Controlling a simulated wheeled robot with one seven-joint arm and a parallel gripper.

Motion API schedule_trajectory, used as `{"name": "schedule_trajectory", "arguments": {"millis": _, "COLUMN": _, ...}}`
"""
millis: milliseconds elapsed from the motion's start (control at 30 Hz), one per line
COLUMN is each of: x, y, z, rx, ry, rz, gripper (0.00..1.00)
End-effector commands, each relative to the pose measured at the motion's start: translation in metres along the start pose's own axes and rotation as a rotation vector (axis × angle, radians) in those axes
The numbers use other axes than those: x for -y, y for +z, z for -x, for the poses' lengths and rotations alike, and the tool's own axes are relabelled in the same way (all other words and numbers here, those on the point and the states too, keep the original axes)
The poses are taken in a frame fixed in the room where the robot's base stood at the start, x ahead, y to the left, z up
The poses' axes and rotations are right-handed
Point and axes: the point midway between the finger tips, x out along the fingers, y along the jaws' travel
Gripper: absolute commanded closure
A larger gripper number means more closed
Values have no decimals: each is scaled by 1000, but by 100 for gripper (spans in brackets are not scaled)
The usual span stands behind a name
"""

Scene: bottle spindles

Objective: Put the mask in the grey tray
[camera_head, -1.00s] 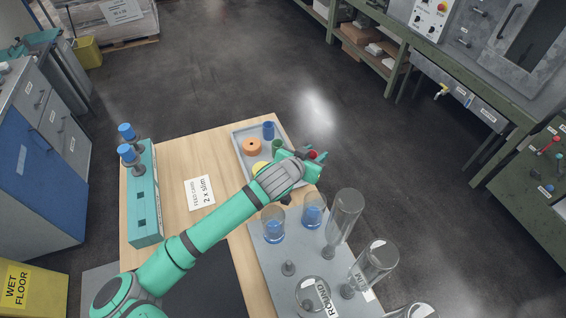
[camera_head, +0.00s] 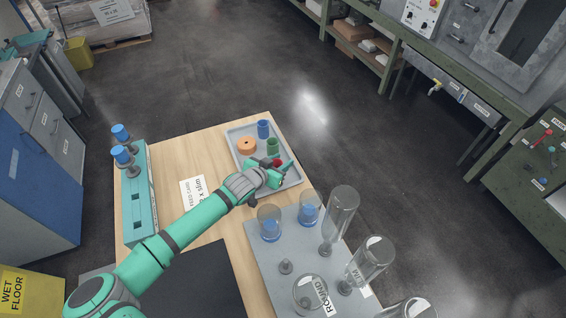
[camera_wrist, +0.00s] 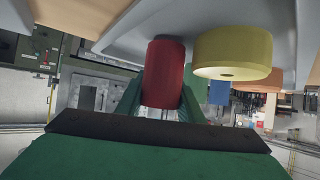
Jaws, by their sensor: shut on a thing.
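The grey tray (camera_head: 237,134) lies on the wooden table's far right part. My gripper (camera_head: 281,168) is over the tray's near end, shut on a red cylinder (camera_head: 276,161). In the wrist view the red cylinder (camera_wrist: 164,72) stands between my two green fingers (camera_wrist: 160,103). I cannot tell whether it touches the tray. A yellow spool (camera_wrist: 234,53) is close beside it, hidden by my arm in the head view. An orange spool (camera_head: 246,145), a blue cylinder (camera_head: 263,129) and a green cylinder (camera_head: 272,146) stand in the tray. I see no thing that is clearly a mask.
A grey board (camera_head: 263,257) nearer the robot holds several clear glass vessels, including a tall bottle (camera_head: 341,213). A teal rack (camera_head: 138,205) with two blue-topped spindles stands at the left. A paper card (camera_head: 193,191) lies between, partly behind my arm.

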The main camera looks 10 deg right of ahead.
Motion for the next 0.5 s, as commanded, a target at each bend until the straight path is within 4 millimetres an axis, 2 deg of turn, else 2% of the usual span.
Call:
{"name": "schedule_trajectory", "arguments": {"millis": 67, "x": 2, "y": 6, "z": -2, "rx": -1, "ry": -2, "rz": 1, "gripper": 88}}
{"name": "schedule_trajectory", "arguments": {"millis": 233, "x": 1, "y": 6, "z": -3, "rx": -1, "ry": -1, "rz": 0, "gripper": 88}}
{"name": "schedule_trajectory", "arguments": {"millis": 267, "x": 1, "y": 6, "z": -3, "rx": -1, "ry": -1, "rz": 0, "gripper": 64}}
{"name": "schedule_trajectory", "arguments": {"millis": 333, "x": 0, "y": 6, "z": -4, "rx": -1, "ry": 1, "rz": -1, "gripper": 47}}
{"name": "schedule_trajectory", "arguments": {"millis": 500, "x": -3, "y": 5, "z": -5, "rx": -1, "ry": 4, "rz": -3, "gripper": 47}}
